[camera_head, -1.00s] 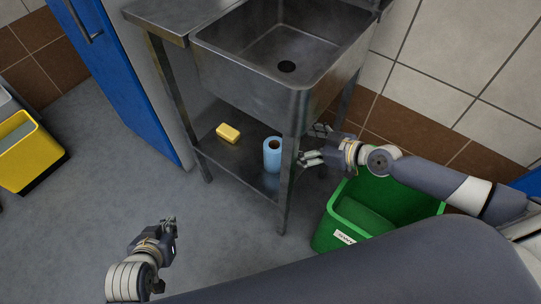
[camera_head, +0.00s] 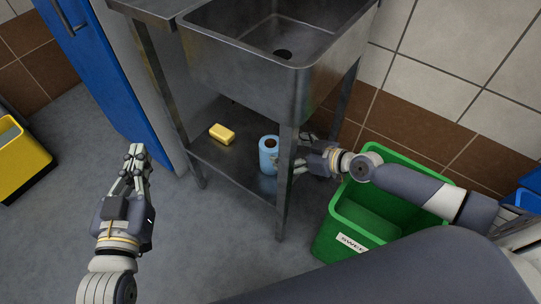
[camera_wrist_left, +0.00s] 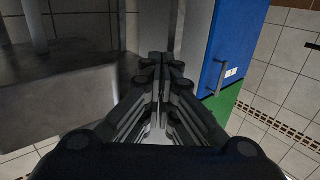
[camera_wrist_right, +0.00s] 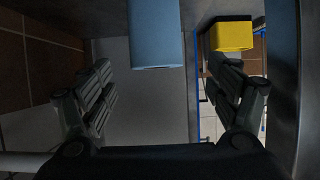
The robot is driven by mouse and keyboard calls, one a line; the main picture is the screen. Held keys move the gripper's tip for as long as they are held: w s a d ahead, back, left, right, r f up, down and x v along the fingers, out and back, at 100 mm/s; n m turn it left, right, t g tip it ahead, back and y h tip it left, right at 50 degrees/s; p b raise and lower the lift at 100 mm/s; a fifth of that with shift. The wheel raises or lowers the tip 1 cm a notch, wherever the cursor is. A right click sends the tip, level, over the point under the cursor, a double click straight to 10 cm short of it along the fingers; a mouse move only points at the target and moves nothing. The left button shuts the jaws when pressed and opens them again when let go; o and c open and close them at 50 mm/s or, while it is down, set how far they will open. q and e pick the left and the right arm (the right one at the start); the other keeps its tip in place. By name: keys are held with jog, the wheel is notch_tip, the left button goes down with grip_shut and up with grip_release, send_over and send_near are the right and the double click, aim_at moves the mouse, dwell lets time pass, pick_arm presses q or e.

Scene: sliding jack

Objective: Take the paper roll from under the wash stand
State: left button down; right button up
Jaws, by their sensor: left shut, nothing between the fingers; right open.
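The blue paper roll (camera_head: 268,157) stands upright on the lower shelf (camera_head: 228,172) of the metal wash stand (camera_head: 245,70), just behind its front leg. My right gripper (camera_head: 302,156) is open and reaches in from the right side, partly hidden by that leg. In the right wrist view the roll (camera_wrist_right: 156,35) is ahead, between the lines of the open fingers; whether they touch it cannot be told. My left gripper (camera_head: 137,155) is shut and empty, out in front of the stand at the left; its closed fingers (camera_wrist_left: 158,62) fill the middle of the left wrist view.
A yellow block (camera_head: 222,134) lies on the shelf left of the roll. A green bin (camera_head: 335,222) stands right of the stand, below my right arm. A blue cabinet (camera_head: 105,75) is to the left, and a yellow container (camera_head: 22,165) is at the far left. The floor between is free.

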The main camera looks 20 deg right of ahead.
aim_at(271, 146)
jog(key=shift+x, duration=1.2)
jog(key=shift+d+b+x, duration=0.2)
jog(key=shift+b+x, duration=0.35)
jog(key=shift+x, duration=2.05)
pick_arm(q)
jog(key=r+t, duration=0.2)
jog(key=r, duration=0.1)
jog(key=r+h, duration=0.1)
jog(key=r, duration=0.1)
jog(key=shift+s+d+t, duration=0.2)
jog(key=shift+d+t, duration=0.1)
jog(key=shift+t, duration=0.1)
pick_arm(e)
jog(key=shift+w, duration=0.1)
jog(key=shift+c, duration=0.6)
jog(key=c, duration=1.2)
